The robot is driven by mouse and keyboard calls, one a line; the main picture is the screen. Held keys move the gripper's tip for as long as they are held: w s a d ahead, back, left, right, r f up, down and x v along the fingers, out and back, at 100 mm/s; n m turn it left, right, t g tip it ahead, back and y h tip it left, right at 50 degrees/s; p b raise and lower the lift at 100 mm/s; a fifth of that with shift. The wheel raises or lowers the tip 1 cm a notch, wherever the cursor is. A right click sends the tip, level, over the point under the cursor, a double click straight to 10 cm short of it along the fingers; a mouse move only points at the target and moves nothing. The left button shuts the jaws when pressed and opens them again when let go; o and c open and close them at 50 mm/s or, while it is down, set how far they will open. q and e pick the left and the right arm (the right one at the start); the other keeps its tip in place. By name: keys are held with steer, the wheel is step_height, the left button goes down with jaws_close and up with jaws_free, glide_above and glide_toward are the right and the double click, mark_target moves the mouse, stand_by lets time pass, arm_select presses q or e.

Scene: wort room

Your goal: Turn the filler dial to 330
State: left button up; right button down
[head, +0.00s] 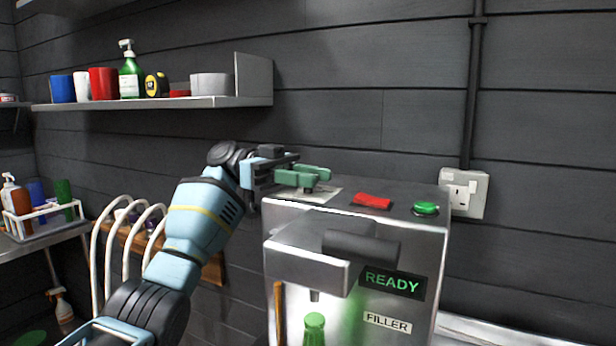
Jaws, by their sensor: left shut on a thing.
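The filler (408,258) is a grey metal machine with a "FILLER" label and a display reading "READY" in green. My left gripper (306,178) reaches in from the left over the back left of its top. Its green fingers are shut on the filler dial, which they hide almost wholly. A pale plate (327,197) shows under the fingers; I cannot read any number or pointer on it. My right gripper is not in view.
A red switch (371,201) and a green button (426,208) sit on the filler's top, right of the gripper. A green bottle (314,328) stands under the spout. A wall socket (464,192) is at right.

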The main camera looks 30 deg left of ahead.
arm_select(q)
steer(key=o, duration=0.9)
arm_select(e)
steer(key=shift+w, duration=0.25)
arm_select(q)
steer(key=shift+o, duration=0.2)
steer(key=shift+a, duration=0.1)
steer(key=a+b, duration=0.1)
steer(key=a, duration=0.6)
steer(key=shift+w+a+b, duration=0.35)
steer(key=shift+b, duration=0.05)
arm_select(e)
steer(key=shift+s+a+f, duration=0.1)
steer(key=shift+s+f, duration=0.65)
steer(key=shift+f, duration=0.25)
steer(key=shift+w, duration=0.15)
